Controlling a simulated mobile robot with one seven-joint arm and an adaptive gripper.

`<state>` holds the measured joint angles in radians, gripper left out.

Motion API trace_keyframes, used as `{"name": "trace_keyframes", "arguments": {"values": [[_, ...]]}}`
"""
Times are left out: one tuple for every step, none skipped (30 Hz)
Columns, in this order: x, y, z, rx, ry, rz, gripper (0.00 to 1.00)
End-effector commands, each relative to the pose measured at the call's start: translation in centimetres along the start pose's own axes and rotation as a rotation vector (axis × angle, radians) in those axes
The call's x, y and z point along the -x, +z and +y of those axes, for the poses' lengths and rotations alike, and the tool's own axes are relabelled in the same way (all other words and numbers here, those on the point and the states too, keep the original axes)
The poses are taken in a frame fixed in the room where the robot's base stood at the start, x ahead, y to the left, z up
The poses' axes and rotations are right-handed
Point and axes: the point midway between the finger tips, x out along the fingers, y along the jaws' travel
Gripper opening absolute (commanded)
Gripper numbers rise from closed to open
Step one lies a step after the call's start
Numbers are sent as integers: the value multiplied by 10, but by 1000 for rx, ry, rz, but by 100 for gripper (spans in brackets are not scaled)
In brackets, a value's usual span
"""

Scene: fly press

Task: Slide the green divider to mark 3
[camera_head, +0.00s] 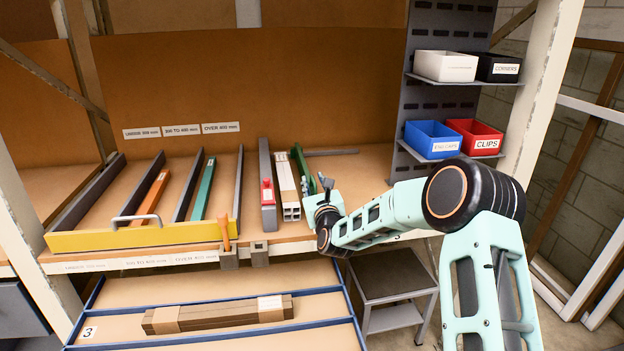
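Two green things show, and I cannot tell for certain which is the divider. One is an upright green plate (299,165) on the shelf, right of the white square tubes, its near end close to my gripper. The other is a long green bar (205,187) lying in a compartment of the yellow-fronted tray. My gripper (324,184) is just right of the green plate's near end, over the shelf's front. Its fingers are small and partly hidden, so I cannot tell whether they are open or touching the plate. A label "3" (89,332) is on the lower drawer.
The yellow-fronted tray (150,236) also holds an orange bar (152,197). White tubes (287,187) and a grey bar with a red part (267,192) stand left of my gripper. A drawer below holds brown bars (215,315). Bins (432,138) hang at right.

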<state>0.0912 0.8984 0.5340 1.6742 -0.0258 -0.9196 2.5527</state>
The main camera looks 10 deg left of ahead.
Motion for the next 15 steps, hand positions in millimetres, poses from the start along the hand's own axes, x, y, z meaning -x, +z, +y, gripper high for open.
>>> {"name": "trace_keyframes", "arguments": {"values": [[-6,0,1,0,1,-1,26],[-10,0,1,0,1,0,26],[-13,0,1,0,1,0,26],[-16,0,0,0,0,-1,26],[-18,0,0,1,0,-1,26],[-21,0,0,1,0,0,26],[-22,0,1,1,1,0,26],[-24,0,1,1,1,0,26],[-25,0,1,1,1,0,26],[-26,0,1,1,1,0,26],[-26,0,1,1,1,1,26],[-26,0,1,1,1,1,26],[-27,0,1,1,1,1,26],[-27,0,1,1,1,1,26],[-27,0,1,1,1,1,26]]}}
